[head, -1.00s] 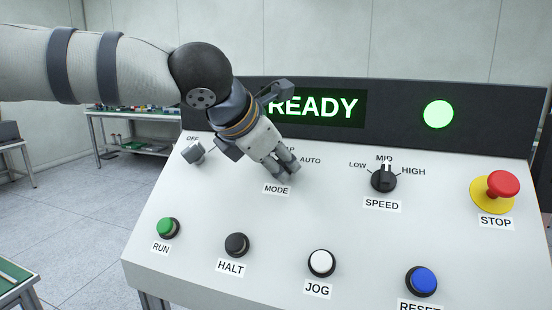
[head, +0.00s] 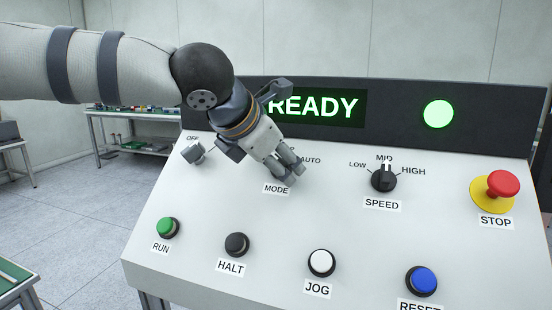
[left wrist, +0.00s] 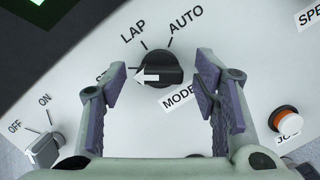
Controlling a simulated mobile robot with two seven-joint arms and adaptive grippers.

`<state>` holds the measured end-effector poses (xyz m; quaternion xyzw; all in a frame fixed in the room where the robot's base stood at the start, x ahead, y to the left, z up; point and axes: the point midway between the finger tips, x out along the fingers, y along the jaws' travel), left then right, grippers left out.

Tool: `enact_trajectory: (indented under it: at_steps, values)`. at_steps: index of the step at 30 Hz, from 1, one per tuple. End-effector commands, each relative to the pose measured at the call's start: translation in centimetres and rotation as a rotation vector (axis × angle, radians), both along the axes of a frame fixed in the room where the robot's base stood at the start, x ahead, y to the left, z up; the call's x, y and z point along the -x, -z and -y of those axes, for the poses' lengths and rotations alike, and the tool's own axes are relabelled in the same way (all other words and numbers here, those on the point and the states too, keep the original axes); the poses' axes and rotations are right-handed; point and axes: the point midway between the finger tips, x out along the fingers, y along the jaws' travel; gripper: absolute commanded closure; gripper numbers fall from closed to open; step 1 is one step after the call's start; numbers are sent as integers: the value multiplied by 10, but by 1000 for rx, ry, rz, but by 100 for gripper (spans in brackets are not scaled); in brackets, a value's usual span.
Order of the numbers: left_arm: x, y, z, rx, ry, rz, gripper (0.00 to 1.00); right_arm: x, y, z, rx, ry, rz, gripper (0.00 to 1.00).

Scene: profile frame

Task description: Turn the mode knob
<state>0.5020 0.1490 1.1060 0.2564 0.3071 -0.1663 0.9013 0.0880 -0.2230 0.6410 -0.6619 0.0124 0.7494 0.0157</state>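The mode knob (left wrist: 168,70) is black with a white arrow that points left in the left wrist view, toward a label mostly hidden by a finger. LAP and AUTO are readable above it. My left gripper (left wrist: 161,82) is open, one finger on each side of the knob, with gaps visible between pads and knob. In the head view my left gripper (head: 289,171) is over the panel just above the MODE label (head: 276,189) and hides the knob. My right gripper is not in view.
The sloped panel (head: 200,195) carries an OFF/ON switch (head: 193,153) left of my gripper, the speed knob (head: 384,179) at MID, a red STOP button (head: 502,185) and several push buttons below. The display (head: 318,107) reads READY beside a lit green lamp (head: 438,114).

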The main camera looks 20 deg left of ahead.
Motion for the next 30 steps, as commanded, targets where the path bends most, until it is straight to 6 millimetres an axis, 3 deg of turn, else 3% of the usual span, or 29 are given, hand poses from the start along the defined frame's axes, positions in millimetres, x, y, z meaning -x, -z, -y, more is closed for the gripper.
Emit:
enact_trajectory:
  at_steps: [5,18,30]
  values:
    - [6,-6,-1,1,1,2,45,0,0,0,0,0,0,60]
    - [83,-71,-16,1,0,3,45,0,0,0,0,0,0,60]
    - [91,-77,-17,0,0,0,45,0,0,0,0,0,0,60]
